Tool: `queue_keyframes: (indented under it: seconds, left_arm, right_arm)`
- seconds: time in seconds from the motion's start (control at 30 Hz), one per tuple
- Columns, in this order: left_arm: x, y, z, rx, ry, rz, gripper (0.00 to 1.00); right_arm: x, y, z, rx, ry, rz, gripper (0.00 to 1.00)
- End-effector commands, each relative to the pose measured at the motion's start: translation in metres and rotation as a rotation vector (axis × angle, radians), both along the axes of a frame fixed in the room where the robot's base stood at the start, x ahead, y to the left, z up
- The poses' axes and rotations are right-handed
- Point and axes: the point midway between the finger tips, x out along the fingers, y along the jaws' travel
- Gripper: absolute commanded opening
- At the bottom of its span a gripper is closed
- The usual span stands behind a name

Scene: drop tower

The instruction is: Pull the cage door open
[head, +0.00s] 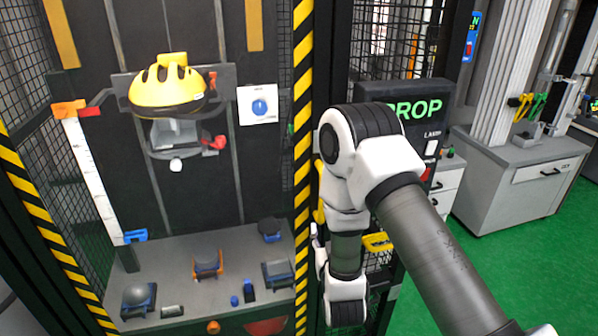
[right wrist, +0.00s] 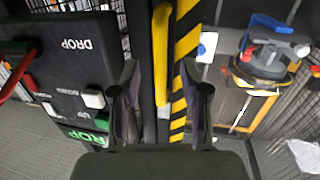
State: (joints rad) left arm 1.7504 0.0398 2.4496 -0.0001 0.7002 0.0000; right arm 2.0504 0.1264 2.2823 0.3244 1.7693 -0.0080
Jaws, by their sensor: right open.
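The cage has yellow-and-black striped uprights. The right upright (head: 303,120) also shows in the right wrist view (right wrist: 186,45). Beside it stands a long yellow vertical bar, like a door handle (right wrist: 161,60), with a dark post on its other side. In the head view my arm hides most of it. My right gripper (head: 315,238) is low beside the right upright. In the right wrist view the gripper (right wrist: 160,90) is open, with one finger on each side of the yellow bar; contact cannot be told. My left gripper is out of view.
Inside the cage, a yellow helmet (head: 167,90) hangs on a carriage above a grey base (head: 180,283) with several small parts. A black DROP control box (right wrist: 65,70) is close beside my right gripper. A grey cabinet (head: 512,180) stands right; green floor (head: 530,260) is clear.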

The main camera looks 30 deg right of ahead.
Motion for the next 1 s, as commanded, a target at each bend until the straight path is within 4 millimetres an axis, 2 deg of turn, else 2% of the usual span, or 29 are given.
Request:
queue_keyframes:
  seconds: [0.03, 0.1, 0.17, 0.27, 0.6, 0.9, 0.93, 1.0]
  left_arm:
    - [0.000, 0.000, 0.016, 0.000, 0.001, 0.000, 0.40]
    - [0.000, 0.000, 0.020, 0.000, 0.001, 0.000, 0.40]
    - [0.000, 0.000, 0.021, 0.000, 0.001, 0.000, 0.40]
    - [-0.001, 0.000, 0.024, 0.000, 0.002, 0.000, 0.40]
    - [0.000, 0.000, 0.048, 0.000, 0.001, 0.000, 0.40]
    - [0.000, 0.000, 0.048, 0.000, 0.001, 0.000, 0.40]
    - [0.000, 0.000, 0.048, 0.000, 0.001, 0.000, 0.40]
    - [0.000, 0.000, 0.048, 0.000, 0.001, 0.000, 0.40]
  right_arm:
    - [0.004, -0.002, 0.027, 0.002, -0.023, -0.004, 0.45]
    - [0.007, -0.003, 0.040, 0.005, -0.042, -0.006, 0.45]
    - [0.009, -0.003, 0.046, 0.005, -0.051, -0.006, 0.45]
    - [0.018, -0.007, 0.046, 0.007, -0.054, -0.006, 0.45]
    - [0.072, -0.032, 0.045, 0.006, -0.053, -0.006, 0.45]
    - [0.079, -0.035, 0.042, 0.006, -0.050, -0.005, 0.45]
    - [0.079, -0.035, 0.042, 0.006, -0.050, -0.005, 0.42]
    - [0.079, -0.035, 0.042, 0.006, -0.050, -0.005, 0.17]
